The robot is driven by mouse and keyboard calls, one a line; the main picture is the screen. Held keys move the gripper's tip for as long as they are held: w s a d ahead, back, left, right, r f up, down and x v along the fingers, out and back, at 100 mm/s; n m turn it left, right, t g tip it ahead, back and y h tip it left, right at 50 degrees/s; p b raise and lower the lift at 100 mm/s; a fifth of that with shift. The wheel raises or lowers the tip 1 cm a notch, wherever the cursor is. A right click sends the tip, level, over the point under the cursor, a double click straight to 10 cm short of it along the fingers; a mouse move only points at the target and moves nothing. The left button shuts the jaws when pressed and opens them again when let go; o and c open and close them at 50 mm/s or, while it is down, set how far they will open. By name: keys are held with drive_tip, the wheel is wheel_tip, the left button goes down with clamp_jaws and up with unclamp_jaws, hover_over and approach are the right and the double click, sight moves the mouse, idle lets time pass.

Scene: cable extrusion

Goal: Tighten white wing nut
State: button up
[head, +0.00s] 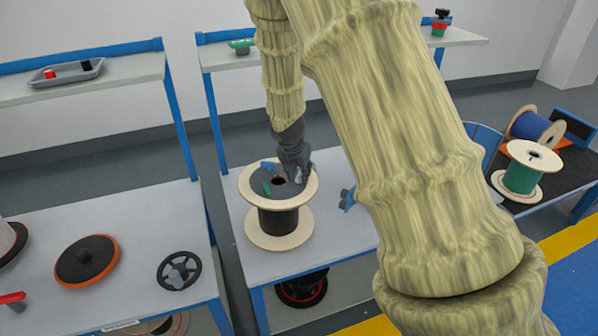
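A wooden spool (268,239) wound with black cable stands upright on the middle table. A dark disc (258,175) with a centre hole covers much of its top flange. A small pale piece, possibly the white wing nut (298,178), shows at the right of the disc, partly hidden by the fingers. My dark gripper (297,172) points down over the disc's right side, with its fingertips at this piece. Whether the fingers are closed on it is too small to tell. A blue piece (268,165) and a green piece (267,187) are on the disc's left side.
A black handwheel (165,265) and an orange-rimmed black disc (88,262) lie on the left table. A blue part (347,198) lies right of the spool. Shelves stand behind; green and blue cable spools (521,177) stand at right.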

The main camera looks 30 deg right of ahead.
clamp_jaws()
drive_tip(key=shift+r+p, duration=0.1)
drive_tip(key=shift+p, duration=0.2)
